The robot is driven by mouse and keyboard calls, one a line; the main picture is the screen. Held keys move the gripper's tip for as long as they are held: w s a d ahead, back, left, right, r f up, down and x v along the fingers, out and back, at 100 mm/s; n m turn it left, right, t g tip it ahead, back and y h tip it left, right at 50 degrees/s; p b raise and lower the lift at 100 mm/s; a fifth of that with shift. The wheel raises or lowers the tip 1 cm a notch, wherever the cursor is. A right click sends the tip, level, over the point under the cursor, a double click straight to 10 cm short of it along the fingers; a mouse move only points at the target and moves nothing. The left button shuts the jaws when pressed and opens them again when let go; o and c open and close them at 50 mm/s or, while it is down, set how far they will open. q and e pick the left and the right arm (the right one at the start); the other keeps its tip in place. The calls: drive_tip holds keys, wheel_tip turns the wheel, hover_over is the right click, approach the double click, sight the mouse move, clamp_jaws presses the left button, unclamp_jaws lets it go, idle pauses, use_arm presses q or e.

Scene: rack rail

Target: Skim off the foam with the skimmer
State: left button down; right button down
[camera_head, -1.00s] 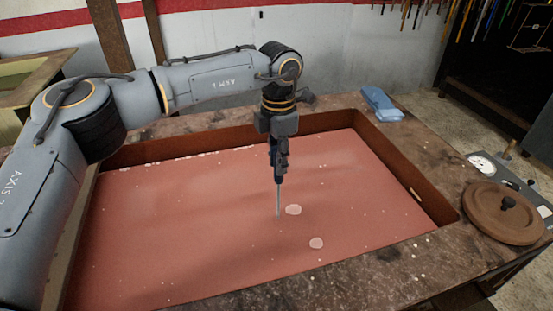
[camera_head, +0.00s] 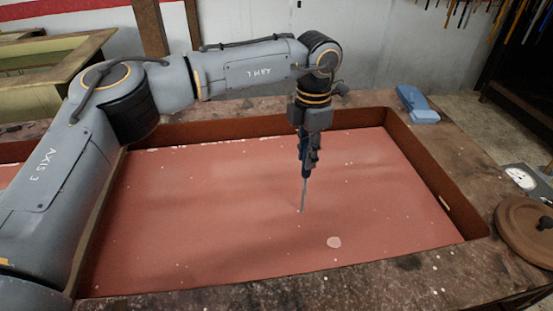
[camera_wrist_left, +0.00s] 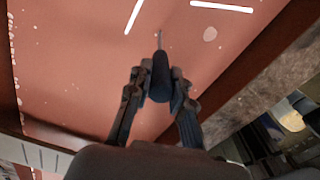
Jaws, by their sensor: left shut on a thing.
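My left gripper (camera_head: 308,150) points down over the vat and is shut on the dark handle of the skimmer (camera_head: 304,190). The skimmer's thin rod reaches down to the pink-red liquid (camera_head: 220,200); its lower end is at or under the surface, and no skimmer head shows. In the left wrist view the skimmer handle (camera_wrist_left: 160,80) stands between the fingers (camera_wrist_left: 155,90). A pale round foam patch (camera_head: 334,242) floats to the right and nearer the front than the rod; it also shows in the wrist view (camera_wrist_left: 210,34). Small pale specks dot the liquid. My right gripper is out of view.
The vat has brown inner walls (camera_head: 430,175) and a broad dark stone-like rim (camera_head: 410,275). A blue object (camera_head: 416,104) lies on the back right rim. A round brown lid (camera_head: 525,232) and a dial gauge (camera_head: 520,178) are at the right.

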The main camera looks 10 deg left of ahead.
use_arm(q)
drive_tip(key=s+d, duration=0.4)
drive_tip(key=d, duration=0.5)
drive_tip(key=shift+s+b, duration=0.2)
drive_tip(key=shift+b, duration=0.15)
wheel_tip(320, 180, up, 14)
drive_tip(key=p, duration=0.8)
drive_tip(key=shift+r+p, duration=0.2)
drive_tip(key=shift+p, duration=0.15)
drive_tip(key=shift+d, duration=0.1)
idle(3.7)
